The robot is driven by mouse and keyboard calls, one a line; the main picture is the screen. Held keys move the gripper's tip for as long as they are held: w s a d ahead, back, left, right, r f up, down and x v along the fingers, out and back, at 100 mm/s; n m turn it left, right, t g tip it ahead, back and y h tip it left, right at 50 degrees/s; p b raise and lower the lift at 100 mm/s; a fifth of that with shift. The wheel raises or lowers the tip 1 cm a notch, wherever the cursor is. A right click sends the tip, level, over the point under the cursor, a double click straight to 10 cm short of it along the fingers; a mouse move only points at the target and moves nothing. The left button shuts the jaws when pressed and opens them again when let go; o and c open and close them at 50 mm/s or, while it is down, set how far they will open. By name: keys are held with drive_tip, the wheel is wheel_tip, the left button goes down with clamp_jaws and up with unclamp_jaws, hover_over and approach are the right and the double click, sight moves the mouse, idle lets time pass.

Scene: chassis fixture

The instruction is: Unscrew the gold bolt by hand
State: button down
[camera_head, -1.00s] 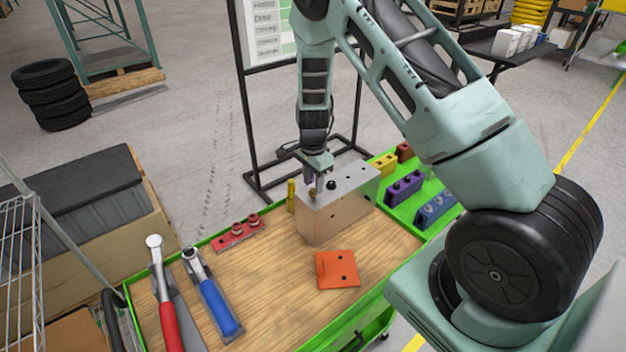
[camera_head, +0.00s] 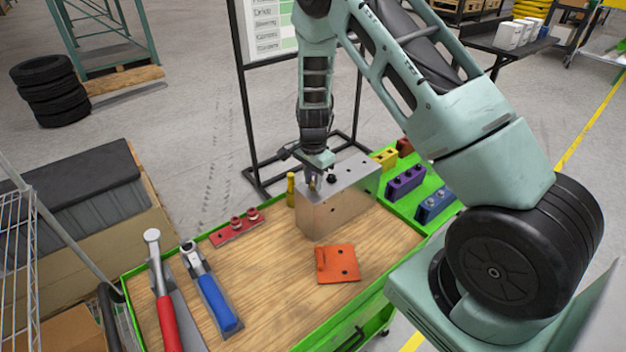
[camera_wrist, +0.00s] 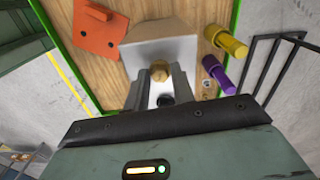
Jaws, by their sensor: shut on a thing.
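The gold bolt (camera_wrist: 159,72) sits at the top of the metal block and shows between my gripper's fingers in the wrist view. In the head view it is a small gold spot (camera_head: 312,186) under the fingers. The metal chassis block (camera_head: 335,202) stands on the wooden bench top. My gripper (camera_head: 313,180) points down over the left end of the block's top, its fingers closed around the gold bolt. In the wrist view the fingers (camera_wrist: 159,82) lie on both sides of the bolt head. The bolt's shaft is hidden.
An orange bracket plate (camera_head: 337,264) lies in front of the block. A red holder (camera_head: 237,228) and two tools, red-handled (camera_head: 165,305) and blue-handled (camera_head: 213,300), lie left. A yellow peg (camera_head: 291,190) stands behind the block. Purple (camera_head: 405,182) and blue (camera_head: 436,204) holders stand right.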

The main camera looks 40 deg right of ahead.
drive_tip(key=shift+n, duration=0.9)
drive_tip(key=shift+r+p, duration=2)
drive_tip(key=shift+r, duration=1.05)
